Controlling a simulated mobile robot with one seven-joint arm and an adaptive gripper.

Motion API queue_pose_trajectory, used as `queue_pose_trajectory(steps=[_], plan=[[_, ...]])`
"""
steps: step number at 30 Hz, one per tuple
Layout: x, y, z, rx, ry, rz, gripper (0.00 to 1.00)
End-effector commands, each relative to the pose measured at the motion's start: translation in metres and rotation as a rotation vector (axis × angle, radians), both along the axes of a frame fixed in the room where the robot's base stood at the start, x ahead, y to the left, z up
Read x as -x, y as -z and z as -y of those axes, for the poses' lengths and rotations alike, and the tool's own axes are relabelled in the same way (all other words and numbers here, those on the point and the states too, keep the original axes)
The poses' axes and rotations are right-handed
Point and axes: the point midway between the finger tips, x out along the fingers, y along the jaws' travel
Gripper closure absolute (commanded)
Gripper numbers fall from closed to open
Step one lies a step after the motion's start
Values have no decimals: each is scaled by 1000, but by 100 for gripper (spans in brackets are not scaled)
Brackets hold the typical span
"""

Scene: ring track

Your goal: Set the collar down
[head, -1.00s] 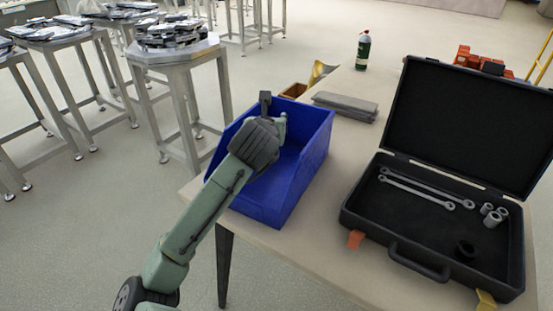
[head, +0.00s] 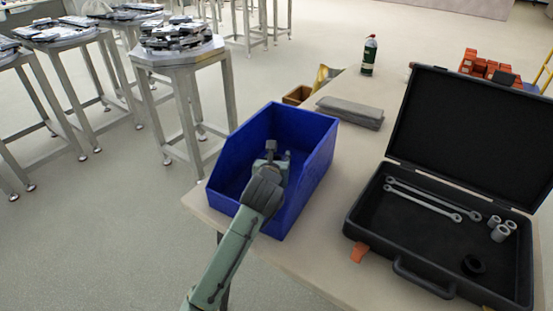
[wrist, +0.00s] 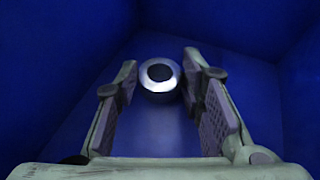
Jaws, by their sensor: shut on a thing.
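The collar (wrist: 160,87) is a small, shiny silver ring with a dark round middle, between my gripper's fingertips in the wrist view. My gripper (wrist: 160,64) is shut on it, with one finger on each side. In the head view my gripper (head: 278,155) reaches into the blue bin (head: 318,165) on the table, between its walls. The collar cannot be made out there. Blue walls and floor fill the wrist view; whether the collar touches the floor I cannot tell.
Metal stands (head: 185,100) are at left.

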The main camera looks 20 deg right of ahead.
Motion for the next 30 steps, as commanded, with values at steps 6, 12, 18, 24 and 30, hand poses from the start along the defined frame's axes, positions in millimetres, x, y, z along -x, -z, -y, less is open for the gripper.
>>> queue_pose_trajectory(steps=[6,12,18,24,30], plan=[[0,0,0,0,-1,2,97],[0,2,0,-1,-1,1,60],[0,2,0,-1,-1,1,46],[0,2,0,0,-1,1,44],[0,-3,0,0,-1,1,44]])
